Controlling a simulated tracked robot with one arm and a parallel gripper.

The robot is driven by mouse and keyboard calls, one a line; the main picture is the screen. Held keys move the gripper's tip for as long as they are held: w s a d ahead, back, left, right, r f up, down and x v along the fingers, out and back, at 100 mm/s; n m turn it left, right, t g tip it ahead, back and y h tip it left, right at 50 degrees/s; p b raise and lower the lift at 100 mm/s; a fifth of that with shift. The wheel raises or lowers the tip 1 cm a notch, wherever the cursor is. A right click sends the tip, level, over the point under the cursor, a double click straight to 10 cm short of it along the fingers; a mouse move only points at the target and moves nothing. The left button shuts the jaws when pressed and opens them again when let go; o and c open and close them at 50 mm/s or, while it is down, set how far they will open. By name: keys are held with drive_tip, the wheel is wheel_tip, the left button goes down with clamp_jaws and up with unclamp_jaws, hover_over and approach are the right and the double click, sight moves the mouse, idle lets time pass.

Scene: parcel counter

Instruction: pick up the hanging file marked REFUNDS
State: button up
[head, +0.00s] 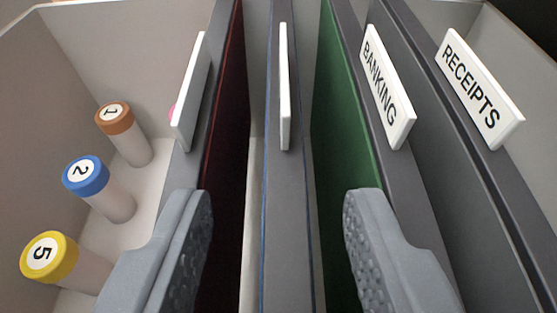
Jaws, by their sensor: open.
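No tab that I can read says REFUNDS. A hanging file with a grey top rail and thin blue edges (286,220) runs down the middle. Its white tab (285,85) is almost edge-on, so its label is hidden. My gripper (278,205) is open, with one finger on each side of this middle file and a visible gap to it on both sides. A dark red file (227,90) lies to the left, its tab (191,95) also turned so no lettering shows. A green file (340,110) to the right carries a tab marked BANKING (387,85).
A grey file with a tab marked RECEIPTS (478,88) is at the far right. At left, light grey walls (35,110) enclose capped tubes: brown 1 (114,117), blue 2 (86,175) and yellow 5 (49,257). Narrow gaps separate the middle file from its neighbours.

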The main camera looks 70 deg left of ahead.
clamp_jaws()
